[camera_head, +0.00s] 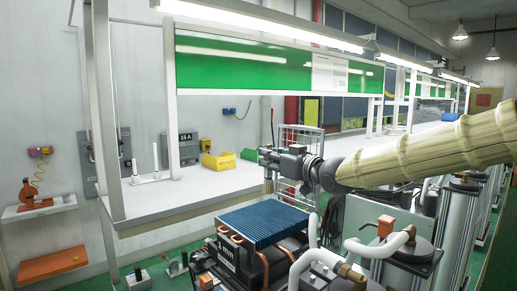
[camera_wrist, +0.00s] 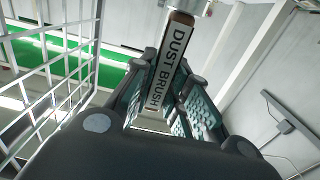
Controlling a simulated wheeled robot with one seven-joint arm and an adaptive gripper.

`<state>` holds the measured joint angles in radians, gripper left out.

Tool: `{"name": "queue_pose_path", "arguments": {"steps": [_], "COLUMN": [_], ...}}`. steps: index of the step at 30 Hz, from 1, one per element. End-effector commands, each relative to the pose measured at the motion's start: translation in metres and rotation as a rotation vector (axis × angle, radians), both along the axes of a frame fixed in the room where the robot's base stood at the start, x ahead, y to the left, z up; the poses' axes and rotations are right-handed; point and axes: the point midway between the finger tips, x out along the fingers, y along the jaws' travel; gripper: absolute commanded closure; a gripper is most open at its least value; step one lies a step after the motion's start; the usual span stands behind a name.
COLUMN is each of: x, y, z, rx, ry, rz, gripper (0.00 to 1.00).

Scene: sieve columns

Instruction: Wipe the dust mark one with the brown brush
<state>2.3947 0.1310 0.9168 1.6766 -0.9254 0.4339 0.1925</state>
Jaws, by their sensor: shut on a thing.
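My gripper (camera_head: 268,158) is held out to the left in the head view, above the blue finned block and in front of the white bench. Its fingers also show in the wrist view (camera_wrist: 168,88), closed on the dust brush (camera_wrist: 169,62). The brush has a brown edge and a pale label reading "DUST BRUSH". In the head view a small part of the brush (camera_head: 268,184) hangs below the fingers. Its bristles are hard to make out. I cannot make out a dust mark in either view.
The blue finned block (camera_head: 266,224) sits on a dark machine below my gripper. A white bench (camera_head: 180,196) stands behind, with a yellow bin (camera_head: 219,161) on it. A wire rack (camera_head: 300,145) stands just behind my gripper. Pipes and cylinders crowd the lower right.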

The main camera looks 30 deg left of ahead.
Motion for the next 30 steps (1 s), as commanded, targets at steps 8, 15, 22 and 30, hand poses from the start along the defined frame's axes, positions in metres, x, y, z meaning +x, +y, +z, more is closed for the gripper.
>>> {"name": "queue_pose_path", "arguments": {"steps": [8, 15, 22, 30], "x": [0.003, 0.003, 0.003, 0.003], "y": [-0.007, -0.008, -0.008, -0.008], "z": [0.026, 0.028, 0.028, 0.028], "rx": [0.0, 0.001, 0.0, 0.0], "ry": [-0.001, 0.0, -0.001, -0.001], "rz": [-0.008, -0.01, -0.01, -0.01], "gripper": [1.0, 1.0, 1.0, 1.0]}}
